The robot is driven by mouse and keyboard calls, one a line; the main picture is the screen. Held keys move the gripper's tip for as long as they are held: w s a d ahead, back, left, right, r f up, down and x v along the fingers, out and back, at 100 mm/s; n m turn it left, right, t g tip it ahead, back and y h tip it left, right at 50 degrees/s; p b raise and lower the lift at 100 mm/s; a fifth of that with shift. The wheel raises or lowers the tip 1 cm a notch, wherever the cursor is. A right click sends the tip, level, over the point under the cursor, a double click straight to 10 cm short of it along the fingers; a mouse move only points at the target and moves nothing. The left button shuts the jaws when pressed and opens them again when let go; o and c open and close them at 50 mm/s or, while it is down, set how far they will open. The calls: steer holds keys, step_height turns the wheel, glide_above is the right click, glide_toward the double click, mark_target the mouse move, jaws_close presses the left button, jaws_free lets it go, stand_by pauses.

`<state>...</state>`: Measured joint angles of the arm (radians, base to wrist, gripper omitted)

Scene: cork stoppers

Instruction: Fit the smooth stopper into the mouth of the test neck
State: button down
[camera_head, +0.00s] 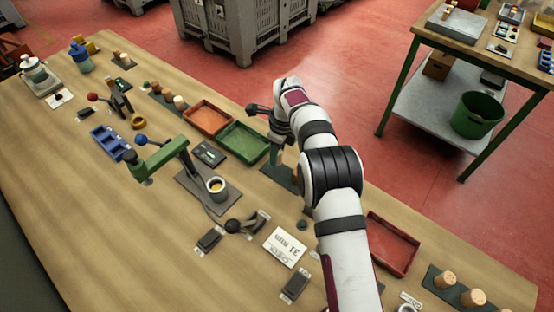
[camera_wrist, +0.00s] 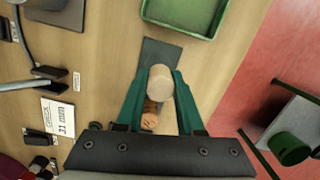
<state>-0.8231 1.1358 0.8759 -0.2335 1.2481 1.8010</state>
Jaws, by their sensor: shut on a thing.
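My gripper (camera_wrist: 160,78) is shut on a pale, smooth stopper (camera_wrist: 161,83), held between its two teal fingers above a dark mat (camera_wrist: 158,52). A browner, speckled cork (camera_wrist: 149,119) shows below it, between the fingers. In the head view my gripper (camera_head: 274,154) is over the dark mat (camera_head: 277,176) by the table's far edge, and the held stopper is hidden. A round, pale-rimmed neck (camera_head: 217,187) with an amber inside, which looks like the test neck, stands on a dark plate under a green lever press (camera_head: 160,158), left of my gripper.
A green tray (camera_head: 243,143) and an orange tray (camera_head: 208,117) lie beyond the press. A red tray (camera_head: 393,244) and a mat with several corks (camera_head: 446,279) are at the right. A "31 mm" card (camera_head: 285,247) lies in front.

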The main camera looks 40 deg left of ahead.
steer(key=w+d+r, duration=0.3)
steer(key=d+r, duration=0.4)
steer(key=d, duration=0.4)
steer(key=s+a+r, duration=0.3)
steer(key=s+a, duration=1.4)
steer(key=s, duration=0.3)
steer(key=shift+a+f, duration=0.2)
steer(key=shift+f, duration=3)
steer(key=shift+f, duration=1)
